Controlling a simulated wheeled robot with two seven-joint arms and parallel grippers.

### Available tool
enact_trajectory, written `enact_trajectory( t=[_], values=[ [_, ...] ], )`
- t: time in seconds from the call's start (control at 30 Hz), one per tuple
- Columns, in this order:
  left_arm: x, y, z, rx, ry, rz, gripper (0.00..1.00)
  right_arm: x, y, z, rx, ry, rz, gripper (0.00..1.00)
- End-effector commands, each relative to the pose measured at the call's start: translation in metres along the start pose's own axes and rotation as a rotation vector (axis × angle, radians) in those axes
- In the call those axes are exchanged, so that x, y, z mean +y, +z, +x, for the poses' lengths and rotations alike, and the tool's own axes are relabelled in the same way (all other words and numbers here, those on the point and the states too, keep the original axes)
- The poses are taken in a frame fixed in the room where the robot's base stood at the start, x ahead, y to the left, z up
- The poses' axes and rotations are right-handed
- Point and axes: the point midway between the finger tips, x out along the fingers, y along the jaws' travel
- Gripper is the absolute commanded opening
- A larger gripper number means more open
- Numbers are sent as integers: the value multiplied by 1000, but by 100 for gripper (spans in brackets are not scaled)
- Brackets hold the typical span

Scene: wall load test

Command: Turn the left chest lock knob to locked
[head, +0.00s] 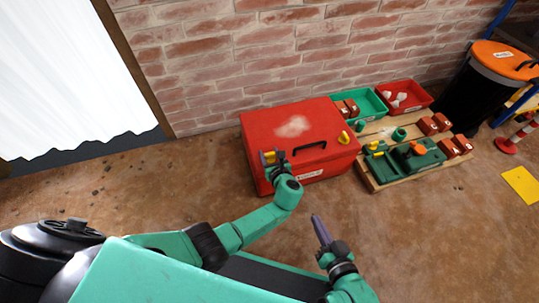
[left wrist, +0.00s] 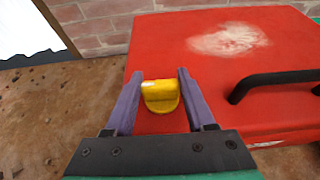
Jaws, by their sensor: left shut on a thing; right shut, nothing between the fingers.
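The red chest (head: 262,122) stands against the brick wall, its lid closed, with a black handle (head: 309,147) at the front. The yellow left lock knob (left wrist: 160,96) is at the chest's left front, and a second yellow knob (head: 344,137) is at its right front. My left gripper (head: 269,157) is at the left knob, with a purple finger on each side of it; it is shut on the knob. In the left wrist view, the knob's raised grip runs roughly crosswise between the fingers. My right gripper (head: 317,221) is shut and empty, in front of the chest over the floor.
Right of the chest, a wooden pallet (head: 377,185) carries green tools and red lettered blocks. Green (head: 372,104) and red (head: 425,97) bins stand behind it. A black bin with an orange lid (head: 503,60) is at far right. The floor in front is clear.

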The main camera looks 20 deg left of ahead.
Motion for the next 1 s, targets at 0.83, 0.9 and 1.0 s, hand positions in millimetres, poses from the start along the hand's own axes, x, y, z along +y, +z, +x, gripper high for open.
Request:
enact_trajectory(
  t=[0.83,0.9,1.0],
  values=[
    [0,0,0,1,23,-9,85,0,0,2,8,2,7,0],
    [0,0,-1,1,23,-9,85,0,0,2,8,2,6,0],
    [0,2,-8,1,22,-9,85,-2,-5,-1,3,2,5,0]
  ],
)
